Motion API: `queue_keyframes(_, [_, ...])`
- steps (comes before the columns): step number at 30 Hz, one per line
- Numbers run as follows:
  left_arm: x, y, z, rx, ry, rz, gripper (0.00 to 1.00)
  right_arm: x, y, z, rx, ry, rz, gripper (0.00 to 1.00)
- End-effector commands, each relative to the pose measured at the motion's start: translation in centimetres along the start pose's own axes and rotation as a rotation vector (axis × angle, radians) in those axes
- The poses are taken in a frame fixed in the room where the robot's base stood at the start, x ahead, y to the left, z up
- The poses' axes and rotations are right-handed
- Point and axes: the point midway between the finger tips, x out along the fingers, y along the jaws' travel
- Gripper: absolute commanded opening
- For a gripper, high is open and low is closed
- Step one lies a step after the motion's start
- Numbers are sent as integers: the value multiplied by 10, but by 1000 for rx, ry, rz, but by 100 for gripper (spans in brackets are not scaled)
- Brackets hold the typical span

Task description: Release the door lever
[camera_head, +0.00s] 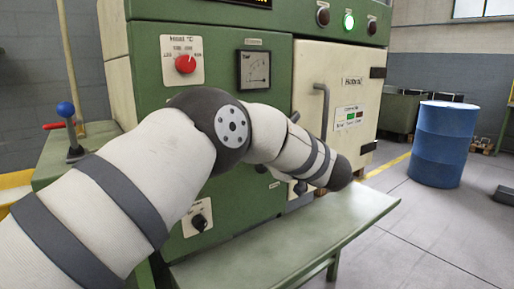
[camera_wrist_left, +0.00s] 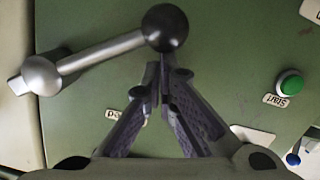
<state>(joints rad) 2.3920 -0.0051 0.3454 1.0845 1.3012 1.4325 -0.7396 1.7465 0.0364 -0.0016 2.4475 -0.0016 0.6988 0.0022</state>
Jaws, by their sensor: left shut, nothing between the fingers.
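In the left wrist view a lever (camera_wrist_left: 100,52) has a silver bar, a silver ball hub at its left end and a black ball knob (camera_wrist_left: 164,28) at its right end. It is mounted on a green panel. My left gripper (camera_wrist_left: 163,72) is shut and empty, its fingertips just below the black knob. I cannot tell if they touch it. In the head view my left arm crosses the green machine and hides its gripper. The cream machine door (camera_head: 345,75) there looks closed and carries a grey bent handle (camera_head: 322,108). My right gripper is not in view.
A green start button (camera_wrist_left: 289,83) is right of the gripper. A green ledge (camera_head: 290,243) juts out below my arm. A control stick with a blue ball (camera_head: 66,109) stands at left. A blue drum (camera_head: 441,145) stands on the open floor at right.

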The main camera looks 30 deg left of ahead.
Motion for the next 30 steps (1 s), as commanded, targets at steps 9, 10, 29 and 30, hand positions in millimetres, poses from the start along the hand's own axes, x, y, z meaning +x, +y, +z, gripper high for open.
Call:
queue_keyframes(9, [6,2,36,-284,-3,42,0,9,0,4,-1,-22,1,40])
queue_keyframes(10, [6,3,39,-310,-3,46,0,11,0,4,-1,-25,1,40])
queue_keyframes(29, [10,22,70,-665,0,101,0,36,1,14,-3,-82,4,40])
queue_keyframes(30, [11,22,71,-674,0,102,0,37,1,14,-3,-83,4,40])
